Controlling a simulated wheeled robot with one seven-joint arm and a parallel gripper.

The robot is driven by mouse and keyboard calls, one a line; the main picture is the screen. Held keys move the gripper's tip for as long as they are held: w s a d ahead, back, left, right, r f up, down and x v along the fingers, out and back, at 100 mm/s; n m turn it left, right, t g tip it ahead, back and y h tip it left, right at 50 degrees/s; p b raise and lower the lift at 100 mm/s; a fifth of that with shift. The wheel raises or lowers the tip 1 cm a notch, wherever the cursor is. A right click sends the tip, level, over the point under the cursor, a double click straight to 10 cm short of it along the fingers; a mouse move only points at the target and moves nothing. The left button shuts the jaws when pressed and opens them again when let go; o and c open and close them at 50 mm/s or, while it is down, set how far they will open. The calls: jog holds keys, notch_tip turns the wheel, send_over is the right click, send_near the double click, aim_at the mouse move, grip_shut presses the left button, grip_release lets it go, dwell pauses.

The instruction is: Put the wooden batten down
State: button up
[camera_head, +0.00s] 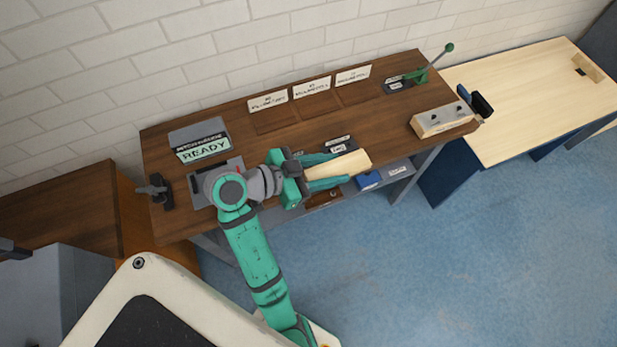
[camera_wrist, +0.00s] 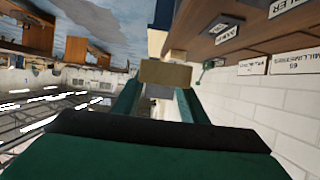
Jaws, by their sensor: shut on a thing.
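The wooden batten (camera_head: 350,164) is a short pale block held between the fingertips of my green gripper (camera_head: 328,171). In the head view it is over the front edge of the dark brown workbench (camera_head: 225,118), near the bench's middle. In the wrist view the batten (camera_wrist: 165,74) spans the gap between the two fingers of my gripper (camera_wrist: 158,98), its end face toward the camera. The batten seems to be in the air; its exact height against the bench top cannot be told.
A READY sign (camera_head: 203,146) and a dark clamp (camera_head: 156,190) stand at the bench's left. Several label cards (camera_head: 312,87) line the back. A green lever press (camera_head: 420,75) and a wooden block with holes (camera_head: 442,119) are at the right. A pale table (camera_head: 535,85) adjoins. Blue floor is clear in front.

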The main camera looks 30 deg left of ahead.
jog(key=shift+s+d+f, duration=0.1)
jog(key=shift+d+f, duration=0.15)
jog(key=shift+f, duration=0.15)
jog(key=w+d+f+n+t+y, duration=0.1)
jog(key=w+d+f+n+y, duration=0.1)
jog(key=d+f, duration=0.4)
jog(key=w+d+f+n+y, duration=0.2)
jog(key=d+f, duration=0.5)
jog(key=f, duration=0.6)
jog(key=w+d+f+n+t+y, duration=0.1)
jog(key=w+d+f+n+y, duration=0.2)
jog(key=d+f, duration=0.4)
notch_tip(320, 180, down, 4)
jog(key=w+y, duration=0.1)
jog(key=w, duration=0.1)
jog(key=shift+w+d+r+t, duration=0.15)
jog(key=shift+w+t, duration=0.15)
jog(key=shift+w, duration=0.05)
